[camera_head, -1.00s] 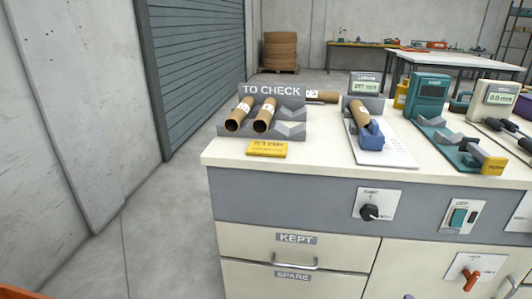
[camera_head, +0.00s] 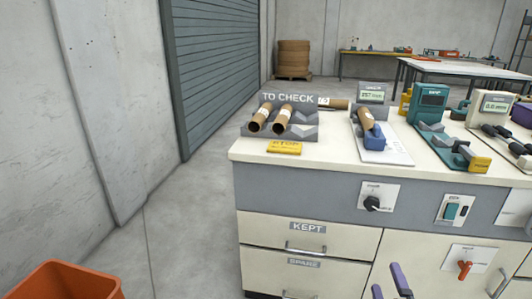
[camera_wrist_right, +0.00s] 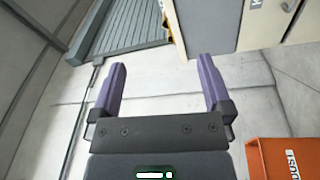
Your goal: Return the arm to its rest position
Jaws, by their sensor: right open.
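My right gripper (camera_head: 388,283) shows at the bottom edge of the head view, its purple fingers low in front of the cabinet. In the right wrist view the gripper (camera_wrist_right: 165,90) has its two purple fingers wide apart, with nothing between them but a view of the concrete floor. It is clear of the workbench (camera_head: 300,158) and its cabinet, which show at the upper right of the wrist view. My left gripper is in neither view.
An orange bin (camera_head: 65,283) stands on the floor at lower left; it shows at lower right in the wrist view (camera_wrist_right: 280,160). On the bench are a "TO CHECK" rack (camera_head: 285,122) with cardboard tubes, a yellow block (camera_head: 284,147) and gauges.

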